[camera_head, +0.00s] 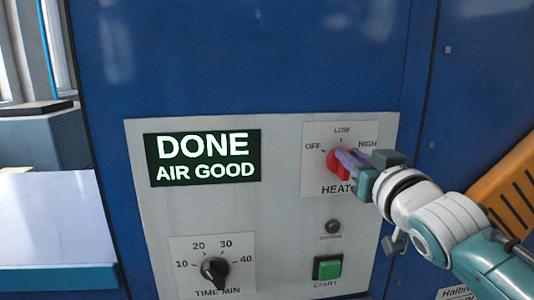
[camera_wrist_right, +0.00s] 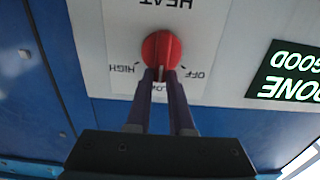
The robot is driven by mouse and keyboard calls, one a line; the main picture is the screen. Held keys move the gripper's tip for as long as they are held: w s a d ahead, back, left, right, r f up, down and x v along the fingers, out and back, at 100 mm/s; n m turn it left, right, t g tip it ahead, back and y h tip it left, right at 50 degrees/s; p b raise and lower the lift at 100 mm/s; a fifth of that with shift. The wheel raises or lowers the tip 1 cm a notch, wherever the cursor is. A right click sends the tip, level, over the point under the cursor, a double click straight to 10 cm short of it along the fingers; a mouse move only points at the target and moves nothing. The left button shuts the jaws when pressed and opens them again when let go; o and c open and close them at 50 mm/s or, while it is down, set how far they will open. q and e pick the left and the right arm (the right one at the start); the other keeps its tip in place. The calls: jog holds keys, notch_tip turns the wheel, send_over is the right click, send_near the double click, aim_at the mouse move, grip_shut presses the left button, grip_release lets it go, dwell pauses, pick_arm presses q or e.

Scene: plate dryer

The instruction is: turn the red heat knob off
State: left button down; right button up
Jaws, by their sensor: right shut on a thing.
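The red heat knob (camera_head: 333,164) is on the grey control panel, on a plate marked OFF, LOW and HIGH. It also shows in the right wrist view (camera_wrist_right: 160,46), upside down, with its ridge roughly in line with LOW; its exact setting is hard to tell. My right gripper (camera_head: 347,160) reaches in from the right. Its two purple fingers (camera_wrist_right: 161,75) are shut on the knob's ridge and hide part of it. My left gripper is in neither view.
The panel also has a display (camera_head: 203,158) reading DONE AIR GOOD, a black time knob (camera_head: 215,270), a small dark lamp (camera_head: 331,227) and a green START button (camera_head: 328,268). An orange slotted part (camera_head: 507,195) is at the right. A pale table (camera_head: 50,225) is at the left.

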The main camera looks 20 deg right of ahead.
grip_shut()
jog(key=shift+n, duration=0.3)
jog(key=shift+w+a+f+n+b, duration=0.1)
jog(key=shift+a+f+n+b, duration=0.2)
jog(key=shift+n, duration=1.6)
jog(key=shift+w+a+f+n+b, duration=0.1)
jog(key=shift+a+n+b, duration=0.3)
jog(key=shift+n, duration=1.5)
jog(key=shift+w+a+f+n+b, duration=0.1)
jog(key=shift+a+f+n+b, duration=0.2)
jog(key=shift+n, duration=1.6)
jog(key=shift+r, duration=0.1)
jog(key=o, duration=0.8)
grip_release()
jog(key=shift+c, duration=0.2)
